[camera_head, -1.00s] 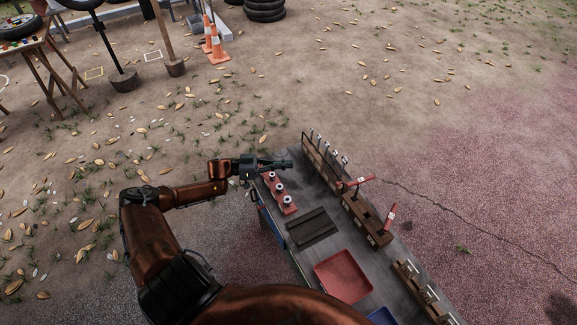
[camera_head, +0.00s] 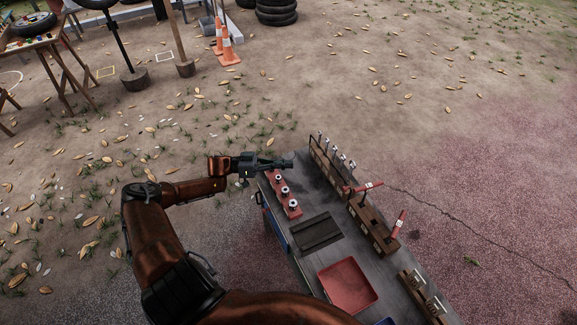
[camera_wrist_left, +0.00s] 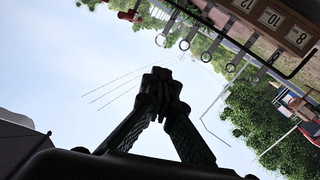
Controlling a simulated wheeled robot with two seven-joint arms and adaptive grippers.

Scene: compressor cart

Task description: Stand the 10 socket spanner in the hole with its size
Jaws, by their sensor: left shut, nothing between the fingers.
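My left gripper (camera_head: 288,164) is shut and empty above the far left end of the cart, near a red block with several round metal pieces (camera_head: 284,192). In the left wrist view its fingertips (camera_wrist_left: 162,78) meet against the sky. Two red-handled tools (camera_head: 370,186) (camera_head: 398,222) stand on a brown wooden block (camera_head: 372,228) on the cart's right side; they may be socket spanners, but I cannot read their sizes. A rack (camera_head: 328,162) holds several metal spanners. The left wrist view shows labels 8 (camera_wrist_left: 301,37), 10 (camera_wrist_left: 271,17) and 12 (camera_wrist_left: 243,3) beside ring ends.
On the cart lie a dark ribbed mat (camera_head: 316,232), a red tray (camera_head: 347,286) and another wooden holder (camera_head: 424,297) at the near right. Cones (camera_head: 228,45), tyres (camera_head: 277,12) and a table (camera_head: 38,42) stand farther off. The ground between is open.

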